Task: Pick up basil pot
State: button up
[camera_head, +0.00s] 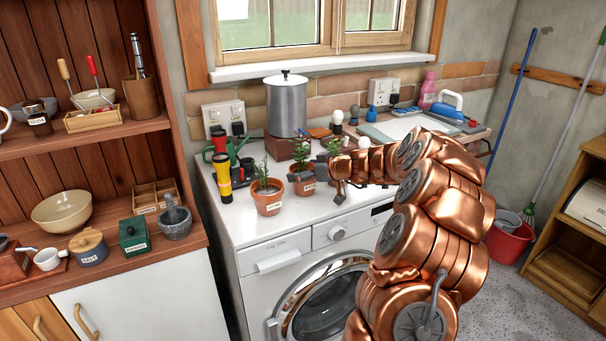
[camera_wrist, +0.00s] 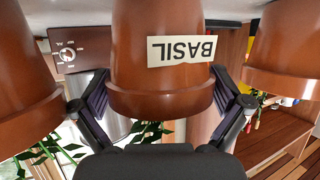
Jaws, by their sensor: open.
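The basil pot (camera_wrist: 160,25) is a terracotta pot with a white BASIL label, upside down in the wrist view. It fills the middle of that view, with green leaves showing below its rim. In the head view it appears to be the middle potted plant (camera_head: 303,187) on the white worktop, partly hidden by my gripper (camera_head: 314,174). In the wrist view my gripper (camera_wrist: 163,95) is open, with one dark finger on each side of the pot near its rim. I cannot tell whether the fingers touch it.
A terracotta pot (camera_head: 268,207) stands close on the left; another, partly hidden, is behind my arm. In the wrist view, pots flank my fingers on the left (camera_wrist: 25,75) and right (camera_wrist: 290,50). A yellow torch (camera_head: 223,177) and a steel pot (camera_head: 286,105) stand nearby.

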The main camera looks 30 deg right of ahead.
jog(key=shift+c, duration=0.4)
jog(key=c, duration=1.2)
jog(key=shift+o, duration=0.2)
